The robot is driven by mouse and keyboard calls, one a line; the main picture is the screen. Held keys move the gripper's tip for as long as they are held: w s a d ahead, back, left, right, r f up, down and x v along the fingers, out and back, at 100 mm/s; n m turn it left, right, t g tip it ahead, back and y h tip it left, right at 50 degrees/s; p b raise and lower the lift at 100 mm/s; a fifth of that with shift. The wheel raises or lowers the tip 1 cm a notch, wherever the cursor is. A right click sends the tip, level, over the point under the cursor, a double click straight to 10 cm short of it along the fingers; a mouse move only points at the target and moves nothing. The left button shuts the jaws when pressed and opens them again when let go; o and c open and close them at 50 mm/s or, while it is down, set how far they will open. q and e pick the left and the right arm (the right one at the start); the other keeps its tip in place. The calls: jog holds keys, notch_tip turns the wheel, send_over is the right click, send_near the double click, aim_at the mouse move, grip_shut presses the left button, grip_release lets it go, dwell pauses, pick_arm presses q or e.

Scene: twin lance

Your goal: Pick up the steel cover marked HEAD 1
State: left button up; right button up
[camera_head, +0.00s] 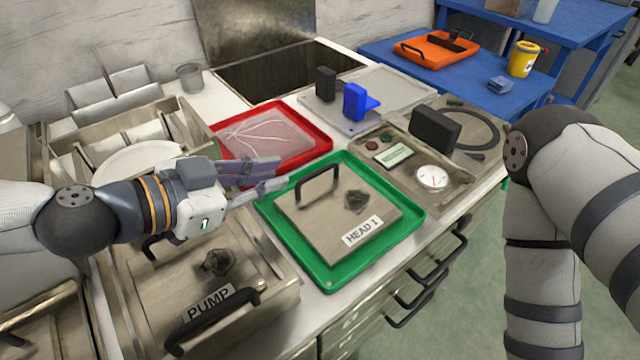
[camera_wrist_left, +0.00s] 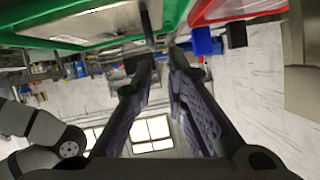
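The steel cover marked HEAD 1 (camera_head: 334,222) lies flat in a green tray (camera_head: 300,252), label toward the front. It has a dark arched handle (camera_head: 316,178) at its back left and a dark knob-like part (camera_head: 357,200). My left gripper (camera_head: 283,172) is open and empty, just left of the handle and apart from it, over the gap between the green and red trays. Its spread fingers also show in the left wrist view (camera_wrist_left: 160,60), with the green tray (camera_wrist_left: 60,42) at upper left. My right arm is at the right edge of the head view; its gripper is out of view.
A red tray (camera_head: 318,142) with a clear bag sits behind the green one. A steel cover marked PUMP (camera_head: 165,290) is at front left. A gauge panel (camera_head: 395,172) and black and blue blocks (camera_head: 354,102) stand to the right and behind. A blue table (camera_head: 400,70) is beyond.

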aim_at(319, 170)
pick_arm(q)
jog(key=d+f, duration=0.1)
jog(key=w+d+f, duration=0.1)
jog(key=d, duration=0.1)
jog(key=shift+w+d+f+b, duration=0.15)
jog(key=shift+w+d+b, duration=0.05)
jog(key=shift+b, duration=0.15)
jog(key=x, duration=0.6)
jog(key=shift+w+d+r, duration=0.2)
jog(key=shift+w+d, duration=0.05)
jog(key=shift+d, duration=0.1)
jog(key=shift+r, duration=0.1)
grip_shut()
pick_arm(e)
jog(key=shift+s+d+f+g, duration=0.1)
jog(key=shift+s+f+g, duration=0.1)
jog(key=shift+s+f, duration=0.4)
jog(key=shift+s+f+g, duration=0.2)
jog(key=shift+s+f, duration=0.15)
jog(key=shift+s, duration=0.45)
